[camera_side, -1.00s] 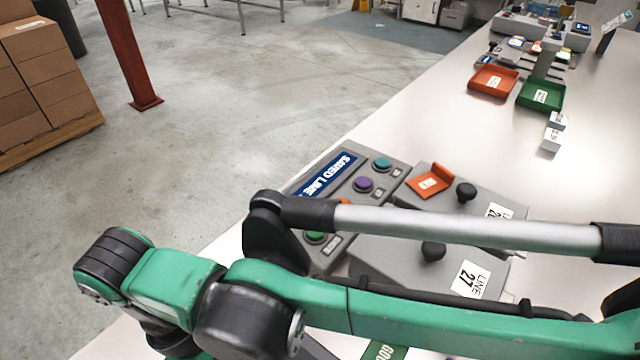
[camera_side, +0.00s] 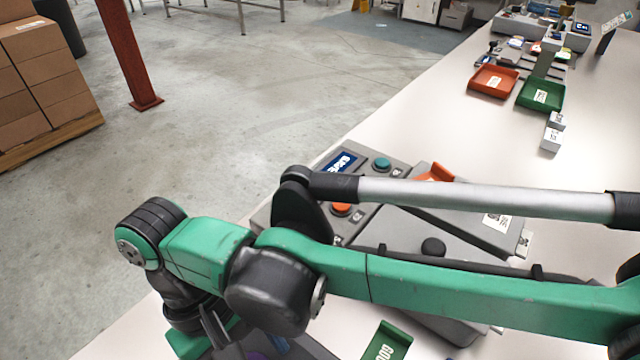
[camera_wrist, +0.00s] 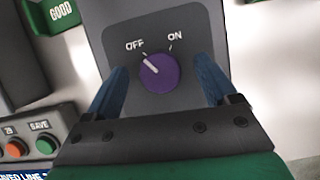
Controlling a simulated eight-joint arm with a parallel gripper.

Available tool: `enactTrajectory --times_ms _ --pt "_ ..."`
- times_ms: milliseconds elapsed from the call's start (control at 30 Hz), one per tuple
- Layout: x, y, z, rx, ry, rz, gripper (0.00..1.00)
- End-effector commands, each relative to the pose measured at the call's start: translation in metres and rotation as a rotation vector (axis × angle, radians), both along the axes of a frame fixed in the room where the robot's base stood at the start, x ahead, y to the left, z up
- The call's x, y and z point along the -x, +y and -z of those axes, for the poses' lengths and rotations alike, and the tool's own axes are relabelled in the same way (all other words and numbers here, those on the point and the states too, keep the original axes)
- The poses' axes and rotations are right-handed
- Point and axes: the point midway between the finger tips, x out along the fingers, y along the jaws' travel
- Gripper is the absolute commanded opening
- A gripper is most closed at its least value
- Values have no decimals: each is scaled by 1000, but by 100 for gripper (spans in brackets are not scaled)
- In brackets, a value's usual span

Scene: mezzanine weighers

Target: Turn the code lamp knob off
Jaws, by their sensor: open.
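The code lamp knob (camera_wrist: 158,72) is a round purple dial on a dark grey panel (camera_wrist: 197,20) in the wrist view. Its white pointer slants up and left, toward the OFF side of the OFF and ON labels. My gripper (camera_wrist: 161,66) is open, with one blue finger on each side of the knob. A gap shows between each finger and the knob in this view; I cannot tell how deep the fingers reach. In the side view the gripper and knob are mostly hidden behind my arm at the bottom.
A green GOOD tray (camera_wrist: 62,12) lies left of the panel. A button box (camera_wrist: 35,142) with an orange and a green button is at lower left. In the side view, a grey line unit (camera_side: 470,222) stands behind my arm; orange (camera_side: 490,92) and green (camera_side: 541,107) trays sit farther back.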

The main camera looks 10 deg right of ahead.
Motion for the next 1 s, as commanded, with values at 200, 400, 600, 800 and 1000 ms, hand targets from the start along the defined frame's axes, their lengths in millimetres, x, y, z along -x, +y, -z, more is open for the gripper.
enactTrajectory --times_ms 200,400,600,800,1000 --pt "-1 -2 0 -1 1 381 80" --pt "-1 -4 0 -1 2 741 80" --pt "-18 -4 -39 1 0 774 80" --pt "-44 -22 -66 -61 -24 789 80" --pt "-72 -52 -83 -150 -74 807 80"
